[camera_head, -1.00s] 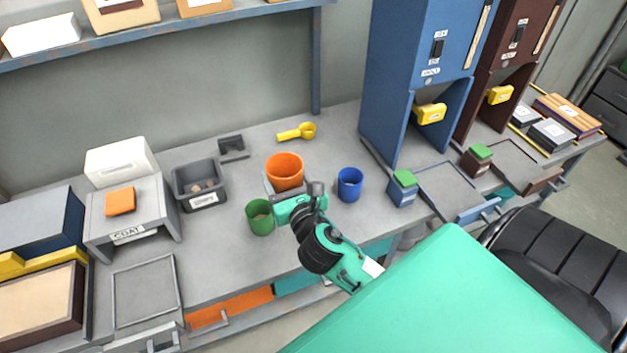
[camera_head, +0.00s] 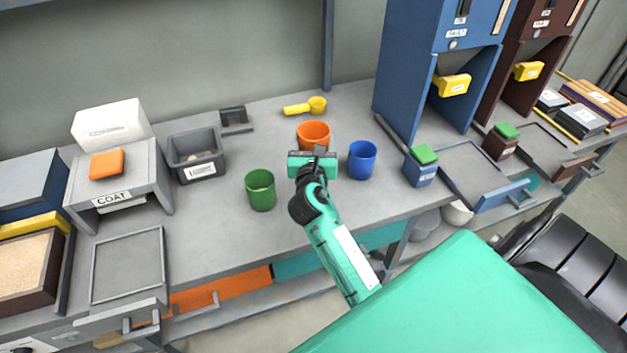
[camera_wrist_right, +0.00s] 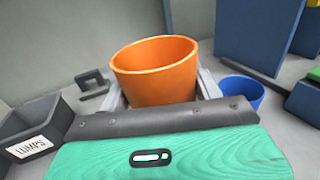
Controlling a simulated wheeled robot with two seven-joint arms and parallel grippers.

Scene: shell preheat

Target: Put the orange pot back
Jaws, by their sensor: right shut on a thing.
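The orange pot (camera_head: 314,133) is at the middle of the bench, between the green pot (camera_head: 261,191) and the blue pot (camera_head: 362,160) and a little behind them. My right gripper (camera_head: 313,152) is shut on the orange pot. In the right wrist view the orange pot (camera_wrist_right: 155,71) sits between the two grey fingers, its rim up and slightly tilted in the picture. Its lower part is hidden by my gripper, so I cannot tell whether it touches the bench. My left gripper is not in view.
A grey bin (camera_head: 196,157) labelled LUMPS and a yellow scoop (camera_head: 306,106) lie near the pots. A dark bracket (camera_head: 234,118) stands behind. The blue dispenser (camera_head: 408,101) rises to the right, a COAT stand (camera_head: 119,187) to the left. Bare bench lies front left of the pots.

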